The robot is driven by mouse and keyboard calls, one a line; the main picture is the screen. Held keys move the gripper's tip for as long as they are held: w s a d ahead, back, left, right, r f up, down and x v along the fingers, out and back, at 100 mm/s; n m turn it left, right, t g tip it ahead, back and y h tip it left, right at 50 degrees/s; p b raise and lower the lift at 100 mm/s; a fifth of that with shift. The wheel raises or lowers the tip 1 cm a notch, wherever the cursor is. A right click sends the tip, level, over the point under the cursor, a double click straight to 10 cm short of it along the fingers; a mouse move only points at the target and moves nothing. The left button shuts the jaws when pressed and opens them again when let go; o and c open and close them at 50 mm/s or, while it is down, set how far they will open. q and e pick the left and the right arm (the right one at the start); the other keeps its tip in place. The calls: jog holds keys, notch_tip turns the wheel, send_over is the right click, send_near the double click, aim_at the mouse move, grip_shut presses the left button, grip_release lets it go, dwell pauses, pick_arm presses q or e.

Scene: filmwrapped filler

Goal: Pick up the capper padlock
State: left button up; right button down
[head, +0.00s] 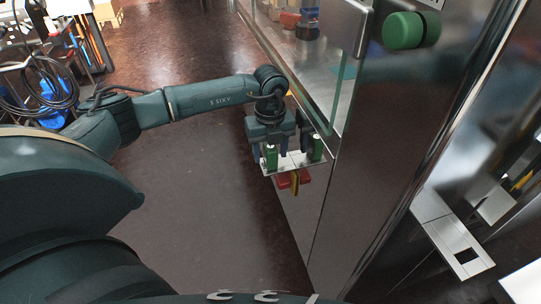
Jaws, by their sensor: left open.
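My left gripper (284,150) points down at the side of the steel machine, open, close above a small bright metal plate (308,163). Green pieces (271,158) stand at both sides of the plate, close to the fingers. A red item with a yellow part (294,182) is at the plate's front edge, just below the gripper. It may be the padlock, but it is too small to be sure. My fingers hide part of the plate, and I cannot tell whether they touch anything there. My right gripper is out of view.
The steel machine (350,200) with a glass panel (300,60) rises beside the gripper. A green knob (403,30) sticks out at the upper right. Coiled black cables (40,85) and a cart lie at the upper left. The brown floor (205,215) between is clear.

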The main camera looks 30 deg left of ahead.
pick_arm(q)
jog(key=shift+f, duration=0.35)
jog(key=shift+c, duration=0.3)
jog(key=c, duration=1)
jog(key=shift+c, duration=0.4)
jog(key=shift+w+r, duration=0.1)
jog(key=shift+r, duration=0.1)
